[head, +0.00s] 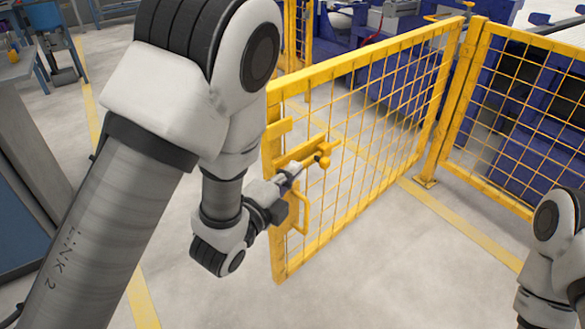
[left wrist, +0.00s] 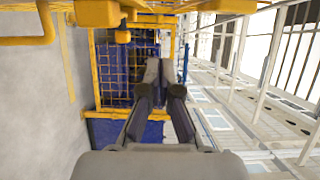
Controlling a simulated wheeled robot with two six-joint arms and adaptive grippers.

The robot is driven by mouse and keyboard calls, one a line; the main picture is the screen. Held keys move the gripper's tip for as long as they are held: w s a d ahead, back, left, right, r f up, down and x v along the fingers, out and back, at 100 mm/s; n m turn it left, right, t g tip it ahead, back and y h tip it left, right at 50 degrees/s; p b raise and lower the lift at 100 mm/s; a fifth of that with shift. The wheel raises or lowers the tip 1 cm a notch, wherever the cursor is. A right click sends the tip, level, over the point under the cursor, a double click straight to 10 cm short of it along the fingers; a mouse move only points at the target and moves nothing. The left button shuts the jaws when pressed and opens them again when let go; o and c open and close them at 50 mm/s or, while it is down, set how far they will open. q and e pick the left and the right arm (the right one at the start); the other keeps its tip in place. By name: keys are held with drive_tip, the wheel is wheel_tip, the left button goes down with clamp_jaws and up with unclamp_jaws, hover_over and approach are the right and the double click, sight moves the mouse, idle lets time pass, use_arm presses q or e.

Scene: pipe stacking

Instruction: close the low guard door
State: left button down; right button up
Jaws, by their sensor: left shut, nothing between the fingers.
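The low guard door (head: 358,150) is a yellow frame with wire mesh. It stands swung out toward me, its near free edge at the left and its far edge by a yellow post (head: 450,120). A yellow latch (head: 323,160) and a loop handle (head: 302,208) sit near the free edge. My left gripper (head: 297,170) is shut and empty, close beside the latch; I cannot tell whether it touches. In the left wrist view its fingers (left wrist: 162,88) are together, with yellow door parts (left wrist: 97,12) at the top. My right gripper is out of view.
A fixed yellow mesh fence panel (head: 525,110) continues right from the post. Blue machinery (head: 345,60) stands behind the door. A workbench (head: 15,65) is at the far left. The grey floor (head: 400,270) in front of the door is clear, with yellow lines. My right arm shows at lower right.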

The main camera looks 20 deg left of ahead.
sight(292, 148)
use_arm(q)
drive_tip(key=w+b, duration=0.1)
drive_tip(key=w, duration=0.1)
drive_tip(key=w+a+b, duration=0.1)
drive_tip(key=w, duration=0.2)
drive_tip(key=w+a, duration=0.1)
drive_tip(key=w, duration=0.1)
drive_tip(key=shift+w+b, duration=0.15)
drive_tip(key=shift+b, duration=0.25)
drive_tip(key=shift+w+r, duration=0.1)
drive_tip(key=shift+w, duration=0.05)
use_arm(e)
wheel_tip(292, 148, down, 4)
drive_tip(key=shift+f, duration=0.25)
use_arm(q)
drive_tip(key=shift+a, duration=0.15)
